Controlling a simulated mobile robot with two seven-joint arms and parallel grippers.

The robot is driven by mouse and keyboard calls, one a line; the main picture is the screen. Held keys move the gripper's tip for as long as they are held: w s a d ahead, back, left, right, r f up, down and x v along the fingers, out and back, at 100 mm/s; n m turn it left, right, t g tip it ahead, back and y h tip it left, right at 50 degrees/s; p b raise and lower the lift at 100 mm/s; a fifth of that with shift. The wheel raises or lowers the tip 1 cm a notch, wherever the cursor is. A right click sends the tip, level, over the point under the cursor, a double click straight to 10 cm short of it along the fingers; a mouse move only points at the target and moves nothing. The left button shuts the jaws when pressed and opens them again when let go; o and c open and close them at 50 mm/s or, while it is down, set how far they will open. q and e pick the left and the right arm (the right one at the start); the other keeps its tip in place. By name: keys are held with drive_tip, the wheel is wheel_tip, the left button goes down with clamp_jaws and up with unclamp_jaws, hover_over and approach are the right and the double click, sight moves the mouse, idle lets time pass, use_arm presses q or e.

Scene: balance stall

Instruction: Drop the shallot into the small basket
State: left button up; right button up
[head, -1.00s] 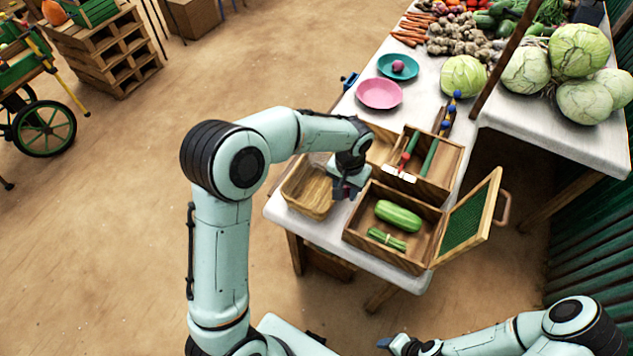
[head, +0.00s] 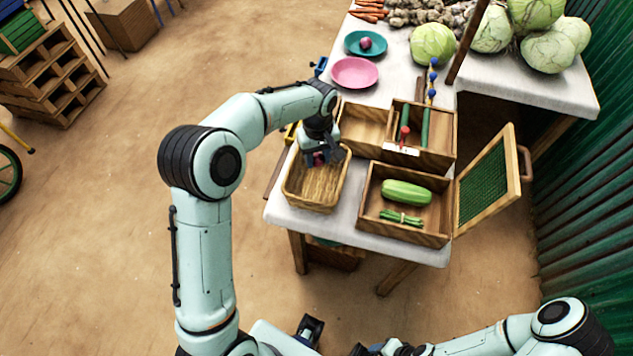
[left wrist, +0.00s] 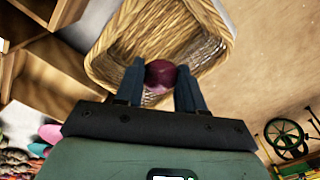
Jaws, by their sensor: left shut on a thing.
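The purple-red shallot (left wrist: 160,74) is between the two dark fingers of my left gripper (left wrist: 160,85) in the left wrist view. In the head view the left gripper (head: 322,158) is shut on it, over the small wicker basket (head: 313,192). The basket fills the upper middle of the left wrist view (left wrist: 105,62), its open inside beyond the shallot. The height of the shallot over the basket floor is hard to judge. My right arm shows at the lower right of the head view; its gripper is at the bottom edge and its jaws cannot be made out.
Right of the basket stand a divided wooden box (head: 440,158) and an open wooden crate (head: 405,233) with a green squash and a green bundle. A pink plate (head: 354,72) and a teal plate (head: 352,42) with a small purple-pink item lie behind. Cabbages stand farther back.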

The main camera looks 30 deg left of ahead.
use_arm(q)
wheel_tip(320, 180, down, 6)
drive_tip(key=b, duration=0.3)
drive_tip(key=shift+r, duration=0.25)
use_arm(e)
drive_tip(key=f, duration=0.1)
drive_tip(key=s+f, duration=0.1)
drive_tip(key=f, duration=0.2)
drive_tip(key=shift+s, duration=0.25)
drive_tip(key=shift+r, duration=0.1)
use_arm(q)
drive_tip(key=o, duration=1.1)
drive_tip(key=shift+r, duration=0.15)
wheel_tip(320, 180, up, 13)
drive_tip(key=shift+r+p, duration=0.1)
drive_tip(key=shift+p, duration=0.65)
use_arm(e)
drive_tip(key=shift+w+r, duration=0.2)
drive_tip(key=shift+r, duration=0.3)
drive_tip(key=shift+w+r, duration=0.15)
drive_tip(key=shift+r, duration=0.3)
